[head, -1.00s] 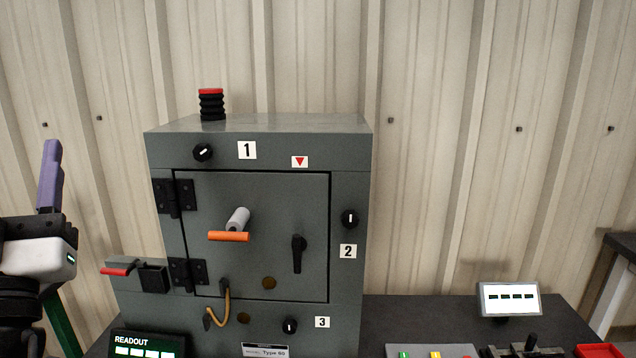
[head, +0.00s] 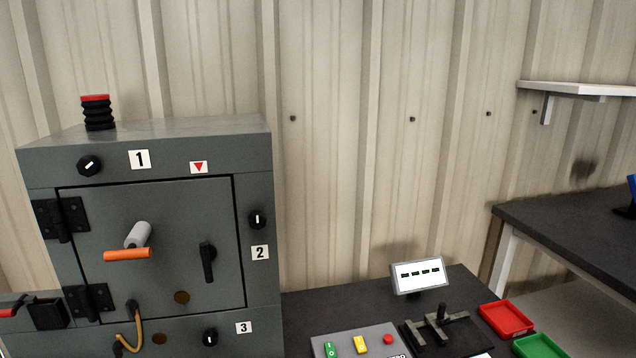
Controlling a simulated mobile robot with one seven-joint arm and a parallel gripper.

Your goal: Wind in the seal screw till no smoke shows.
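A grey enclosure (head: 150,146) stands at the left with its door (head: 175,225) shut. A pale grey cylinder (head: 138,234) with an orange crossbar (head: 128,254) sticks out of the door; it may be the seal screw, but no label says so. Three black pointer knobs sit on the frame: one by label 1 (head: 90,166), one by label 2 (head: 257,219), one by label 3 (head: 210,338). I see no clear smoke around the enclosure. My gripper is out of view.
A dark side table (head: 580,225) stands right.

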